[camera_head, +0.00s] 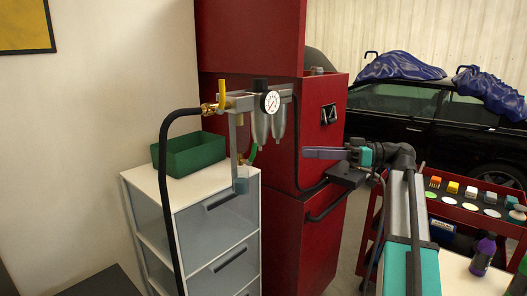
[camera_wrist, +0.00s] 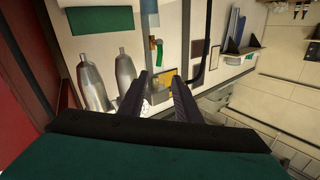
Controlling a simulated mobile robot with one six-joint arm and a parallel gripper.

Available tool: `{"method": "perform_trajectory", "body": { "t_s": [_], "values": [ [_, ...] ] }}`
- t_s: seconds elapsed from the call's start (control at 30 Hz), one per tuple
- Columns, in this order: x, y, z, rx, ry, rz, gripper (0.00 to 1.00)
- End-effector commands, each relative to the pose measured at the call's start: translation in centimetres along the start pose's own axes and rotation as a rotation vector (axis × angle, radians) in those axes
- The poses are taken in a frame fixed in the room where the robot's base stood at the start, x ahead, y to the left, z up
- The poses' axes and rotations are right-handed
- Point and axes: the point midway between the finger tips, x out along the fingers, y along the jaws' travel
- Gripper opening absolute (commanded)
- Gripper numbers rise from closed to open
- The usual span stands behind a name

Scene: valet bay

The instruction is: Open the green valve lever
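The green valve lever (camera_head: 252,154) is a small slanted green piece beneath the air filter unit (camera_head: 262,125) in the head view. In the wrist view a narrow green piece (camera_wrist: 158,53) beyond the fingertips looks like the same lever. My gripper (camera_head: 304,153) reaches in from the right and points left, level with the lever and apart from it. In the wrist view my gripper (camera_wrist: 159,78) shows two dark fingers spread with nothing held between them. Its exact distance to the lever is hard to judge.
A yellow lever (camera_head: 222,92) stands upright on the brass fitting, with a black hose (camera_head: 167,180) hanging down. A pressure gauge (camera_head: 270,102) faces out. A white drawer cabinet (camera_head: 190,190) carries a green bin (camera_head: 190,153). A red cabinet (camera_head: 312,130) stands close behind my gripper.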

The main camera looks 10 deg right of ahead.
Motion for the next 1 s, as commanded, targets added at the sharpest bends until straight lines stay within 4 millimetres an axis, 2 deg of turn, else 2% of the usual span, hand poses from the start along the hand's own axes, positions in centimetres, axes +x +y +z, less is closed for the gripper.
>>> {"method": "perform_trajectory", "body": {
  "t_s": [0.27,0.47,1.0],
  "values": [
    [0.4,0.0,0.0,0.002,0.000,0.000,0.30],
    [1.8,-0.1,0.0,0.003,-0.001,-0.001,0.30],
    [9.3,-0.1,-0.1,0.003,-0.001,-0.001,0.30]
  ]
}}
